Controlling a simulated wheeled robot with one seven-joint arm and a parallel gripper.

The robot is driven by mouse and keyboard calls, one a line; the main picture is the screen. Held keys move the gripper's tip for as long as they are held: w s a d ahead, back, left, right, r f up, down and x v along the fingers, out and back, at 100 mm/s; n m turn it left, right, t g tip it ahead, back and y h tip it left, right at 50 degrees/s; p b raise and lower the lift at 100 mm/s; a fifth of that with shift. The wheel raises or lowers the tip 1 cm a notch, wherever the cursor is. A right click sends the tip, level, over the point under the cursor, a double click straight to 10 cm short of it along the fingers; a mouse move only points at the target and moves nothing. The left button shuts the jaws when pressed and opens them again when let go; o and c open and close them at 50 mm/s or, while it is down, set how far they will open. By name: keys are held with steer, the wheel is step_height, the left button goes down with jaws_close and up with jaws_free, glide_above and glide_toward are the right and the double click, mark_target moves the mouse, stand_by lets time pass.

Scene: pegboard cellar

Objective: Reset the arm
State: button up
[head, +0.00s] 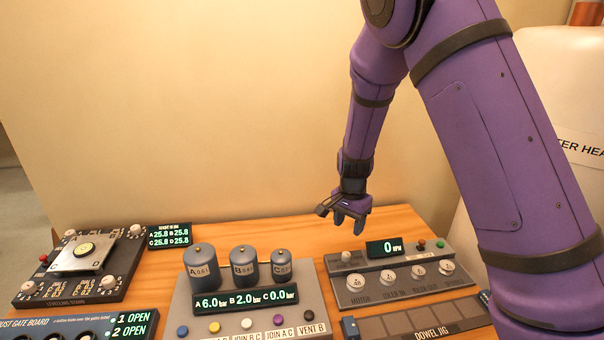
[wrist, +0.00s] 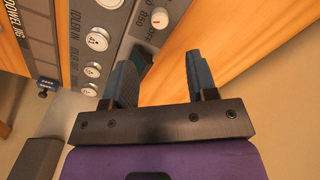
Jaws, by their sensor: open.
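My purple arm reaches in from the upper right in the head view, with its gripper (head: 345,215) pointing down above the back of the wooden table. The gripper is open and nothing shows between its fingers. In the wrist view my gripper (wrist: 163,80) shows two blue-grey fingers spread apart, over bare wood and the edge of the grey motor panel (head: 385,290). The panel has a display reading 0 and several white knobs. Its dial (wrist: 159,20) marked OFF and 850 lies just beyond the fingers in the wrist view.
A levelling board (head: 80,262) is at the far left. A gate board (head: 80,325) and a dowel jig (head: 420,325) lie in front. Bare table (head: 300,235) shows behind.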

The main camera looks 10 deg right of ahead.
steer(key=s+d+r+n+t+y, duration=0.1)
steer(key=s+r+n, duration=0.1)
steer(key=s+r, duration=0.35)
steer(key=s+d+r+n+t, duration=0.1)
steer(key=s+d+r, duration=0.15)
steer(key=r, duration=0.65)
steer(key=s+r+n+y, duration=0.1)
steer(key=s+r+n, duration=0.1)
steer(key=s+r, duration=0.35)
steer(key=s+d+r+n+t+h, duration=0.1)
steer(key=s+d+r+n, duration=0.1)
steer(key=s+r, duration=0.3)
steer(key=s+d+r+n+t, duration=0.1)
steer(key=s+r, duration=0.4)
steer(key=s, duration=0.7)
steer(key=shift+s+d+n+t+h, duration=0.35)
steer(key=shift+n+t, duration=0.35)
steer(key=shift+n, duration=0.4)
steer(key=shift+w, duration=0.1)
